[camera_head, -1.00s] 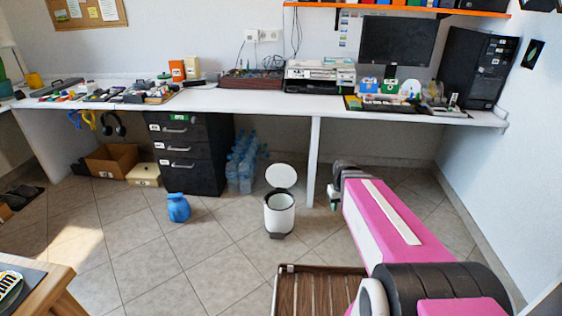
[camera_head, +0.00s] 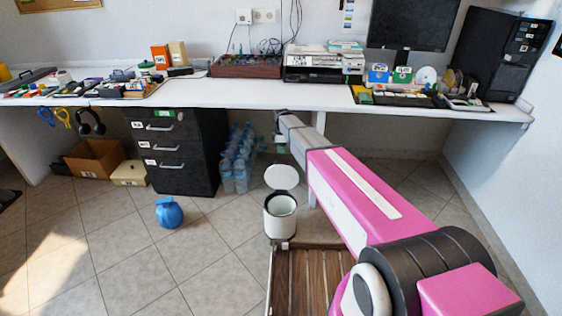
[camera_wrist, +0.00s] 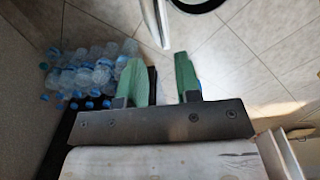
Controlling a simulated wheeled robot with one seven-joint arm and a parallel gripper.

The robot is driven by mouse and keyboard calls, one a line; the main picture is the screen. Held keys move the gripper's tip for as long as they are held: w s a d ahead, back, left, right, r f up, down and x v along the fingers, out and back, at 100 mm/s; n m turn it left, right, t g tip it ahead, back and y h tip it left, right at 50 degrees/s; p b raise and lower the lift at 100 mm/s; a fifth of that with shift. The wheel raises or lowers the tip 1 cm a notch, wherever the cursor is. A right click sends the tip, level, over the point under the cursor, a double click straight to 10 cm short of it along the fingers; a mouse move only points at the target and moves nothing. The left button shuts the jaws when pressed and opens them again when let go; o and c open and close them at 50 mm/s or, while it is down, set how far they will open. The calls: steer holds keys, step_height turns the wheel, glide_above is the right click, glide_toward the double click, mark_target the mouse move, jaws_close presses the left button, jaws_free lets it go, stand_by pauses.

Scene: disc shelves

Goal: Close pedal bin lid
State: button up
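The white pedal bin (camera_head: 280,215) stands on the tiled floor in front of the desk, and its round lid (camera_head: 281,177) is raised, leaning back. The dark-rimmed bin opening (camera_wrist: 197,3) shows at the top edge of the wrist view, partly cut off. My gripper (camera_head: 279,141) is at the end of my extended pink arm, above and behind the raised lid, not touching it as far as I can see. In the wrist view its two green fingers (camera_wrist: 160,78) are apart with nothing between them.
Water bottles (camera_head: 238,158) stand beside the black drawer unit (camera_head: 180,165). The white desk (camera_head: 240,97) runs above, with a printer (camera_head: 322,64) on it. A slatted wooden piece (camera_head: 305,285) lies close in front of the bin.

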mark_target(282, 162)
step_height(282, 162, down, 9)
steer(key=shift+w+f, duration=0.1)
stand_by(0.3)
jaws_close()
